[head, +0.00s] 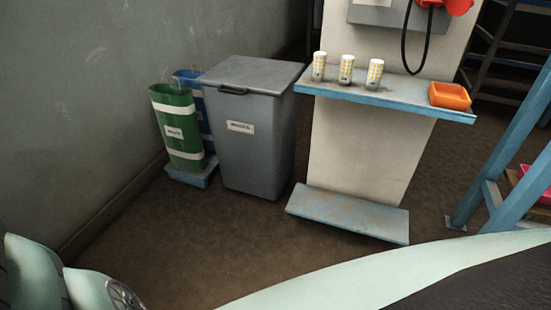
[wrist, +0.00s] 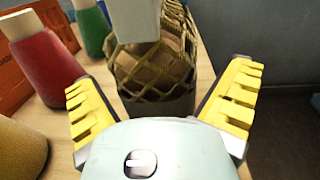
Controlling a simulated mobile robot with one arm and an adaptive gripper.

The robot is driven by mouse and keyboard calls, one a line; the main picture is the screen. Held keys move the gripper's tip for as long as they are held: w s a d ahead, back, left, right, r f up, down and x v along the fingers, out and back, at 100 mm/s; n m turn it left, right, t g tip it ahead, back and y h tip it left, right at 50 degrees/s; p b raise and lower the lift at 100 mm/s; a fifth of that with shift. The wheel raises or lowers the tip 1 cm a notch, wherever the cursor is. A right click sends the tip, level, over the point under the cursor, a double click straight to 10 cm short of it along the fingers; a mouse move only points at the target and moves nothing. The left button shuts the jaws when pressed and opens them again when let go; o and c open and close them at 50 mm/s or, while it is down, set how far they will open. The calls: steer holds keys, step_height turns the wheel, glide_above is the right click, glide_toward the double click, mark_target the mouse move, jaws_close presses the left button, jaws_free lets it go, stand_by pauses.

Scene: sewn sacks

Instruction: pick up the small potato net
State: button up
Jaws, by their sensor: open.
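In the wrist view, a net (wrist: 150,70) of yellowish mesh with brown potatoes inside stands upright on a light wooden surface, in front of my gripper. My gripper (wrist: 162,90) is open, with a yellow ridged finger on each side of the picture. The net lies between and just beyond the two fingers, and I see no contact. A pale blurred block hides part of the net's upper left. The net does not show in the head view.
In the wrist view, a red container (wrist: 42,60) and a green one (wrist: 92,28) stand left of the net, with a mustard-yellow rounded thing (wrist: 20,150) nearer. A grey wall is at right. The head view shows a grey bin (head: 250,130) and a blue-edged shelf (head: 400,98).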

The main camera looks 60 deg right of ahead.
steer(key=shift+w+a, duration=0.1)
steer(key=shift+w, duration=0.5)
steer(key=shift+s, duration=0.1)
steer(key=c, duration=1.4)
